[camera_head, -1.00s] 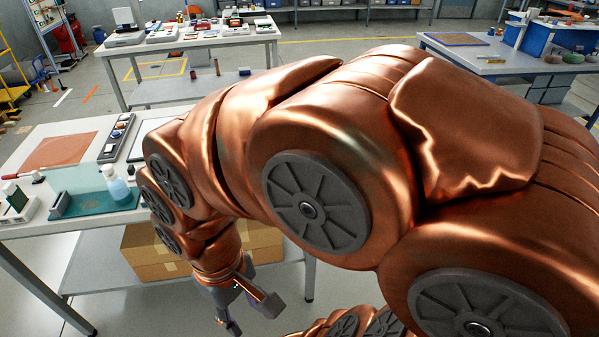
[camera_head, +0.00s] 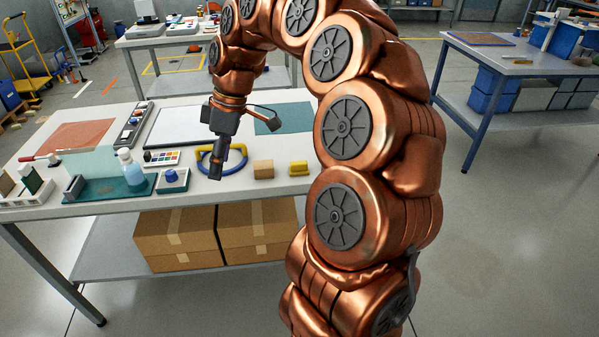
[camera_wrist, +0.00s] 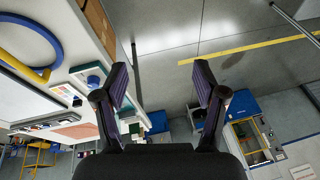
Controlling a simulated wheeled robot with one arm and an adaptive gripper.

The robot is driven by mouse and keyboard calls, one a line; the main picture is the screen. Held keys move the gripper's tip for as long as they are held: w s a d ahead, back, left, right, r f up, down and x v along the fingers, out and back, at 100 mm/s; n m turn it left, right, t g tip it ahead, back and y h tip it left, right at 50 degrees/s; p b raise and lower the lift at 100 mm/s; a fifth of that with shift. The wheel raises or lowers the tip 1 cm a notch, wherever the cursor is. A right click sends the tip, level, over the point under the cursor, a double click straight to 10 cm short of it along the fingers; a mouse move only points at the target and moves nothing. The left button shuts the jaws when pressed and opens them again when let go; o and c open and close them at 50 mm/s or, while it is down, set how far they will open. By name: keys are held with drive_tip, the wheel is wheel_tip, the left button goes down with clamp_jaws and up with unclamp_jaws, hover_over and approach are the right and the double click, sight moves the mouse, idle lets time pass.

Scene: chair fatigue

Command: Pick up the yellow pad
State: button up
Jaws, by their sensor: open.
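A small yellow block-like thing (camera_head: 298,168), which looks like the yellow pad, lies near the front edge of the white worktable (camera_head: 110,212), right of a tan block (camera_head: 263,169). I cannot make it out in the wrist view. My gripper (camera_head: 246,142) is open and empty above the table, left of and higher than the yellow pad.
A blue and yellow ring (camera_head: 235,168) lies below my gripper, left of the tan block. Cardboard boxes (camera_head: 175,240) sit on the lower shelf.

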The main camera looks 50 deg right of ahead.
drive_tip(key=w+d+f, duration=0.2)
drive_tip(key=w+d, duration=0.1)
drive_tip(key=d, duration=0.5)
drive_tip(key=n+t+b, duration=0.1)
drive_tip(key=t+b, duration=0.1)
drive_tip(key=b, duration=0.1)
hover_over(300, 162)
drive_tip(key=s+d, duration=0.2)
drive_tip(key=s, duration=0.1)
wheel_tip(300, 162, down, 9)
drive_tip(key=shift+p+x, duration=0.3)
drive_tip(key=shift+x, duration=1)
drive_tip(key=shift+w+p+x, duration=0.3)
drive_tip(key=shift+p+x, duration=0.1)
drive_tip(key=shift+x, duration=0.95)
drive_tip(key=shift+w+p+x, duration=0.25)
drive_tip(key=shift+p+x, duration=0.15)
drive_tip(key=shift+x, duration=0.95)
drive_tip(key=shift+d+r, duration=0.15)
drive_tip(key=c, duration=1)
drive_tip(key=shift+r, duration=0.1)
drive_tip(key=shift+c, duration=0.2)
